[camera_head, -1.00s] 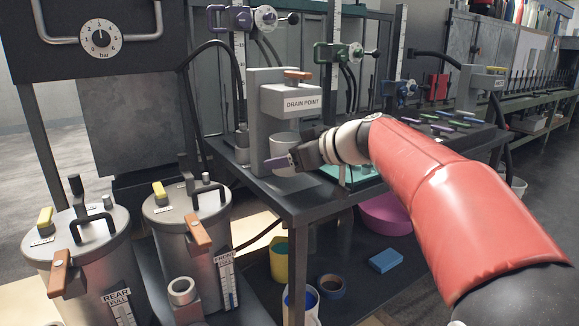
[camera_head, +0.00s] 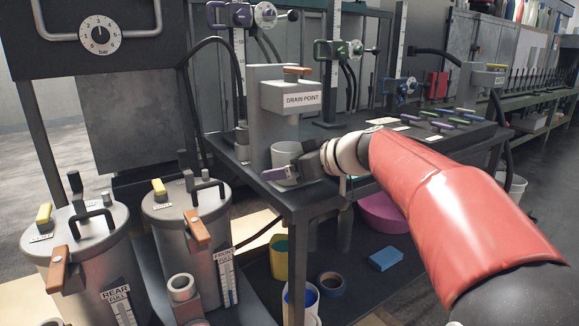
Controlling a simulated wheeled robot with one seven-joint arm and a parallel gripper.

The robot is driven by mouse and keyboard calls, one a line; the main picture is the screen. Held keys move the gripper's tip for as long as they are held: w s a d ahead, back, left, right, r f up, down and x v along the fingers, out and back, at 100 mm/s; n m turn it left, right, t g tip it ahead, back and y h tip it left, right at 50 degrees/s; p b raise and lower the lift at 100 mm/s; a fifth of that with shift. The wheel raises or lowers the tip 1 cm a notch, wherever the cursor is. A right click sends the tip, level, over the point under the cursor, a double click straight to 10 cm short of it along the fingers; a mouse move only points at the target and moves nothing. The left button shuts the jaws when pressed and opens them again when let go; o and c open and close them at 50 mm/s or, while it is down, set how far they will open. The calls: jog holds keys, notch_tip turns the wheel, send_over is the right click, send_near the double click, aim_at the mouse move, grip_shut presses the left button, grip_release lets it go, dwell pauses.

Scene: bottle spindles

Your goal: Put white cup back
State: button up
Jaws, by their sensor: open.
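My gripper (camera_head: 275,174) reaches in from the right at the cup's level and is open.
The dark table (camera_head: 292,201) carries posts with purple, green and blue clamps behind the drain point. Two metal canisters (camera_head: 188,205) stand at the front left.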

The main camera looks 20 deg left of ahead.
jog(key=shift+r, duration=0.15)
jog(key=v, duration=1.2)
jog(key=shift+b, duration=0.35)
jog(key=s+d+f+m+h, duration=1.2)
jog(key=s+d+f+m, duration=0.2)
jog(key=s+d+f, duration=0.9)
jog(key=shift+s+d+f+t+h, duration=0.3)
jog(key=shift+s+d+t, duration=0.1)
jog(key=shift+s, duration=0.3)
jog(key=shift+r, duration=0.15)
notch_tip(320, 180, up, 3)
jog(key=p, duration=0.3)
